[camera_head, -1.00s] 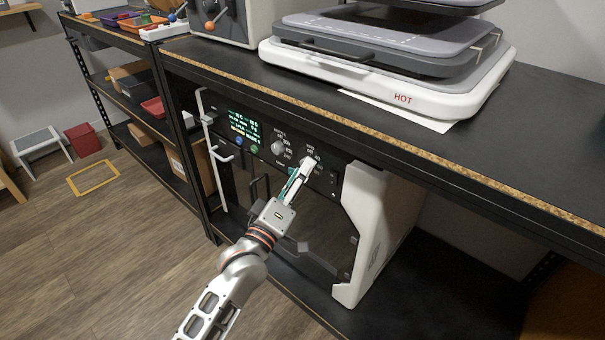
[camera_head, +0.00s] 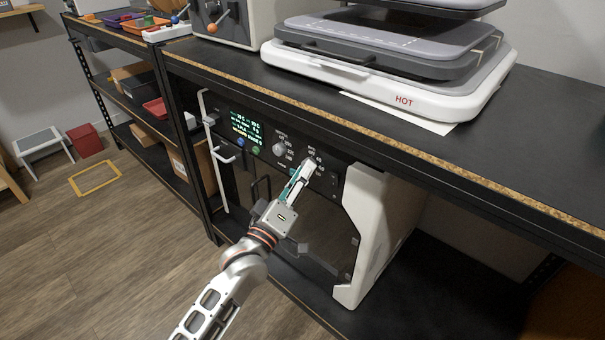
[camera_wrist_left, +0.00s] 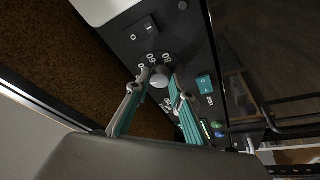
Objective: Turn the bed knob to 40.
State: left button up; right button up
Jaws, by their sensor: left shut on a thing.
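The bed knob (camera_wrist_left: 160,78) is a small grey-white round knob on the black control panel of the printer-like machine (camera_head: 385,225). Number marks are printed around it; I cannot read clearly where it points. My left gripper (camera_head: 308,166) reaches the panel in the head view, and its fingers hide the knob there. In the left wrist view the gripper (camera_wrist_left: 160,80) has one fingertip on each side of the knob, shut on it. My right gripper is in neither view.
Another knob (camera_head: 279,149) and a lit display (camera_head: 246,128) are left of my gripper. A rocker switch (camera_wrist_left: 144,29) and a teal button (camera_wrist_left: 205,84) flank the held knob. The bench top (camera_head: 470,165) overhangs the panel, with a heat press marked HOT (camera_head: 390,92) on it.

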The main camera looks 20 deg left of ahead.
pick_arm(q)
jog(key=shift+w+a+f+m+h+p, duration=0.15)
jog(key=shift+m+h, duration=0.6)
jog(key=shift+m, duration=0.95)
jog(key=shift+s+a+r+m+h+p, duration=0.1)
jog(key=shift+m+h+p, duration=0.4)
jog(key=shift+m, duration=1.2)
jog(key=shift+w+a+f+m+h, duration=0.1)
jog(key=shift+m+h, duration=0.85)
jog(key=shift+m, duration=0.75)
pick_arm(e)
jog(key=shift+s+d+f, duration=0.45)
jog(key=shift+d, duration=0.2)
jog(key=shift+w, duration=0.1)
pick_arm(q)
jog(key=o, duration=1.1)
